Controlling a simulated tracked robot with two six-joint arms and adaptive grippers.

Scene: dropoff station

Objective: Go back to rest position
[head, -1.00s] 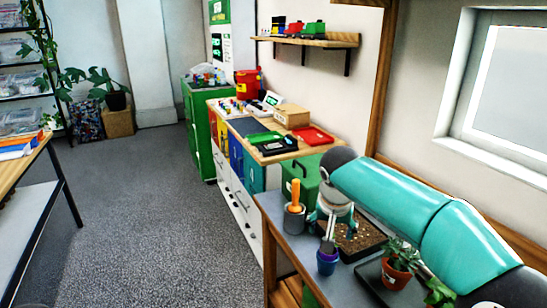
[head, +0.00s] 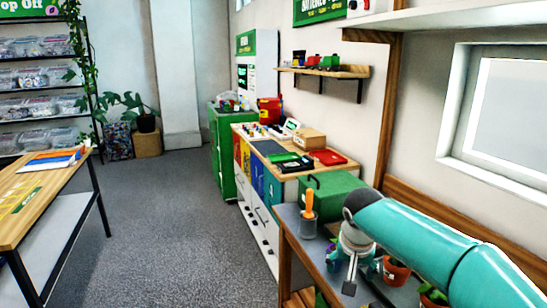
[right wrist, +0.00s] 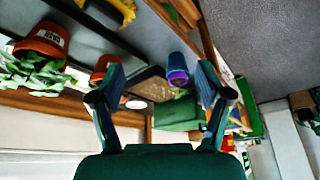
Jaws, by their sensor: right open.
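My right arm comes in from the right in the head view. Its gripper (head: 351,283) hangs over the grey potting bench (head: 292,219), and I see it nearly edge-on. In the right wrist view the two fingers (right wrist: 160,85) are spread apart with nothing held between them. A purple pot (right wrist: 177,76) shows beyond the fingers, apart from them. My left gripper is not in the head view.
A green box (head: 331,190) and a grey pot with an orange-handled tool (head: 309,204) stand on the bench near the arm. Terracotta pots (head: 396,272) are partly hidden by the arm. A wooden table (head: 40,205) is at left; open floor (head: 165,225) lies between.

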